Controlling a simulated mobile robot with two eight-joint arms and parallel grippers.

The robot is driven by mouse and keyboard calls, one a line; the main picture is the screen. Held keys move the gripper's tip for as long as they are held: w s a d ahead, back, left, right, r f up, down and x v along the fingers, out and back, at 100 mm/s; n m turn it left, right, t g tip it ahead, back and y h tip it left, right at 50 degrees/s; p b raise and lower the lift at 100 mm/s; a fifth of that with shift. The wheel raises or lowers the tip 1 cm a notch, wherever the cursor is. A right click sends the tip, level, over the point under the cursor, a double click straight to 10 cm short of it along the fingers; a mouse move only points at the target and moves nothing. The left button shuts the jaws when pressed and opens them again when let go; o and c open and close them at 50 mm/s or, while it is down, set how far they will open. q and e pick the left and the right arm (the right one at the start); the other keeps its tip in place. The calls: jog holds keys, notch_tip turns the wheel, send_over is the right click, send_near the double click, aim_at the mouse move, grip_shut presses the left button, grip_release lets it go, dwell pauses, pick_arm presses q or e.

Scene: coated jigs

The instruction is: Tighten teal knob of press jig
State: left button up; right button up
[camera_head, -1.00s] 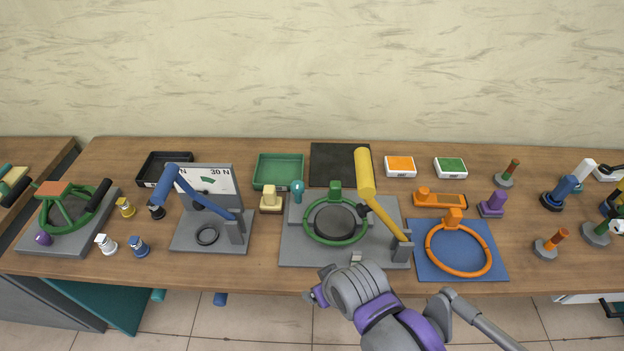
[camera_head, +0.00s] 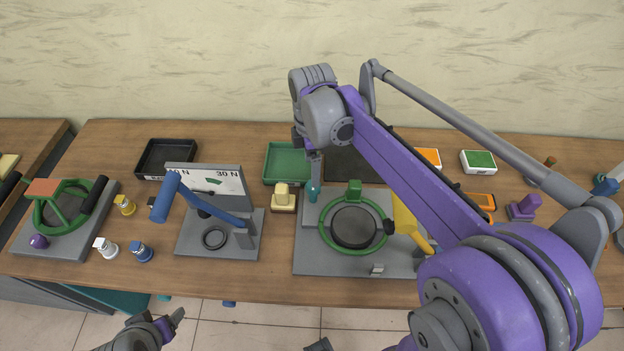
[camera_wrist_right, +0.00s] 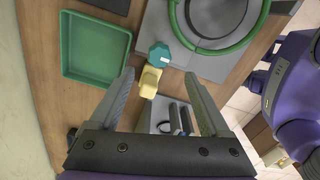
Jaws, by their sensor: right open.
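The press jig (camera_head: 312,262) has a grey base, a green ring and a yellow lever, partly hidden by my right arm in the head view. Its teal knob (camera_head: 313,193) stands at the back left corner of the base. My right gripper (camera_head: 314,168) points down just above the knob. In the right wrist view the teal knob (camera_wrist_right: 160,54) has a small white mark and appears beyond the open, empty fingers (camera_wrist_right: 159,76), roughly centred between them. My left gripper (camera_head: 172,322) is low at the front left, clear of the table; its jaw state is unclear.
A cream-yellow block (camera_head: 283,197) stands close left of the knob, and a green tray (camera_head: 270,165) lies behind it. The gauge jig with a blue lever (camera_head: 215,215) stands further left. My right arm covers much of the table's right side.

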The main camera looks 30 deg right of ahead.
aim_at(313, 192)
notch_tip(313, 192, down, 7)
jog(key=shift+f, duration=0.2)
grip_shut()
dwell(0.5)
